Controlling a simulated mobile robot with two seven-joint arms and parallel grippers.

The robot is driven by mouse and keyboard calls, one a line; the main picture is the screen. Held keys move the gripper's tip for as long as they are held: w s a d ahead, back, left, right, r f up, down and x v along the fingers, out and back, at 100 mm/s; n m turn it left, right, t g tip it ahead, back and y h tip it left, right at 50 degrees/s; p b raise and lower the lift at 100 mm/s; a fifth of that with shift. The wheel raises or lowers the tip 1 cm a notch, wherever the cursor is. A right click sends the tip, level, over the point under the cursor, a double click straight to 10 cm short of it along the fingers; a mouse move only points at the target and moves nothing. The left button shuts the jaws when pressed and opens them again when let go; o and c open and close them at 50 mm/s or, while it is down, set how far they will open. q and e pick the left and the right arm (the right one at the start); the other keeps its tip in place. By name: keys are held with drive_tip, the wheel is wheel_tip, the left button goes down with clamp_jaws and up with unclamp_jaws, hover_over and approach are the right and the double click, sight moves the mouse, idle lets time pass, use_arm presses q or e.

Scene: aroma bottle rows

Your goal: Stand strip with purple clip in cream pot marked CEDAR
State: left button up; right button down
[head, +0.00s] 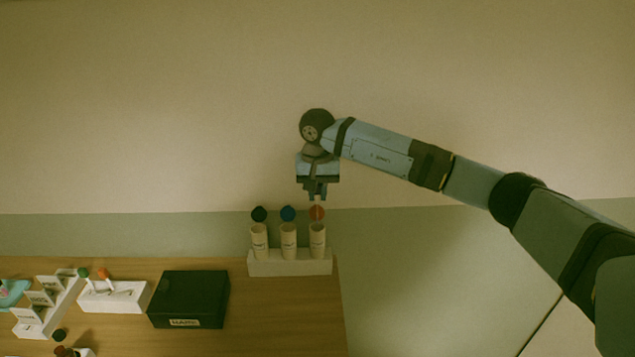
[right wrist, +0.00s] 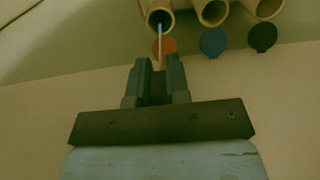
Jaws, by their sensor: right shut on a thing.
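My right gripper (head: 316,194) is above the rightmost cream pot (head: 317,238) of a row of three. It is shut on a thin pale strip (right wrist: 160,42), which hangs down toward that pot's mouth. I cannot tell whether its tip is inside or just above the rim. No purple clip can be made out; the jaws may hide it. The middle pot (head: 289,239) and left pot (head: 259,240) carry small labels too, all too blurred to read. Behind the pots are round orange (right wrist: 171,46), blue (right wrist: 213,42) and dark (right wrist: 262,37) discs. My left gripper is not in view.
A white base (head: 290,266) holds the pots at the table's (head: 270,315) back right. A black labelled box (head: 188,297) stands to the left. Beyond it are a white holder (head: 115,300) with green- and orange-topped strips and a stepped white stand (head: 36,328).

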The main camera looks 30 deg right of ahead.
sight(317, 224)
wheel_tip(317, 224, down, 6)
drive_tip(key=shift+f+b, duration=0.2)
drive_tip(key=shift+b, duration=0.75)
drive_tip(key=shift+f+b, duration=0.3)
drive_tip(key=shift+f, duration=0.7)
drive_tip(key=c, duration=1)
unclamp_jaws()
drive_tip(key=shift+f+b, duration=0.1)
drive_tip(key=shift+b, duration=0.35)
